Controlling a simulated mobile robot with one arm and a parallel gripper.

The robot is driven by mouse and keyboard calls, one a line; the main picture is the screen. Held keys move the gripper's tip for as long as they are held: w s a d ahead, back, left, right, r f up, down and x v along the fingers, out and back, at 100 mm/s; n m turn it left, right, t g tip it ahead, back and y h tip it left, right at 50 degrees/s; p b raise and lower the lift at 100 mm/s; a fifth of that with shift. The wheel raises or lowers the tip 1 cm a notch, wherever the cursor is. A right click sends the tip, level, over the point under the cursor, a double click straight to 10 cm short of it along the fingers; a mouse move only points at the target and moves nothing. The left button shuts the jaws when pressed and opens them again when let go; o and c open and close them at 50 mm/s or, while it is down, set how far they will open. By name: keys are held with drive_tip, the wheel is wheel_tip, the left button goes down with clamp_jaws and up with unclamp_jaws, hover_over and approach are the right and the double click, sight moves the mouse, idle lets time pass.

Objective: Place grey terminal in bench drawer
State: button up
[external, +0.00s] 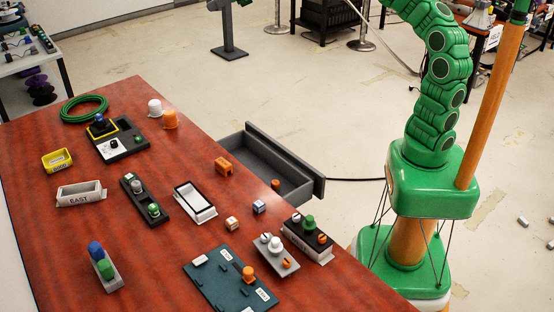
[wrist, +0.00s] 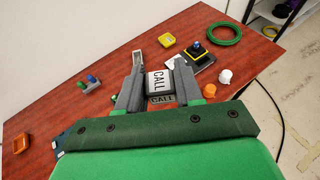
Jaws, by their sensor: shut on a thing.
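My gripper (wrist: 158,70) shows in the wrist view, its two grey fingers closed on the sides of the grey terminal (wrist: 165,100). The terminal has a pale face marked CALL and a second CALL label on its darker near side. It hides part of the table behind it. In the external view the gripper and terminal are out of frame above. The bench drawer (external: 262,145), dark grey, stands open at the table's right edge. An orange piece (external: 275,183) shows at its near end.
The red-brown table (external: 110,240) holds an orange block (external: 224,168) beside the drawer, a white-rimmed tray (external: 207,214), a dark two-knob unit (external: 134,183), a teal board (external: 208,281) and white and orange cups (external: 171,119). Green cable (external: 84,108) lies at the far end.

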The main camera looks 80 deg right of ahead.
drive_tip(key=shift+w+d+f+m+h, duration=0.6)
drive_tip(key=shift+w+f+m+h, duration=0.6)
drive_tip(key=shift+w+m+h, duration=1.2)
drive_tip(key=w+a+r+m+h, duration=0.2)
drive_tip(key=a+r+m+h, duration=0.15)
drive_tip(key=a, duration=0.25)
drive_tip(key=s+a+m+g+h, duration=0.1)
drive_tip(key=s+a+h, duration=0.15)
drive_tip(key=a, duration=0.75)
drive_tip(key=s+a+m+g+h, duration=0.15)
drive_tip(key=s+a, duration=0.25)
drive_tip(key=a, duration=0.7)
drive_tip(key=s+a+m+g+h, duration=0.1)
drive_tip(key=s+a, duration=0.3)
drive_tip(key=a, duration=0.6)
wheel_tip(320, 180, down, 38)
drive_tip(key=shift+w+a+f, duration=1.05)
drive_tip(key=shift+w+f, duration=0.5)
drive_tip(key=shift+w, duration=0.5)
drive_tip(key=shift+w+a+f, duration=1)
drive_tip(key=shift+w+f, duration=0.5)
drive_tip(key=shift+w, duration=0.5)
drive_tip(key=shift+w+a+f, duration=1.05)
drive_tip(key=shift+w+f, duration=0.5)
drive_tip(key=shift+w, duration=0.5)
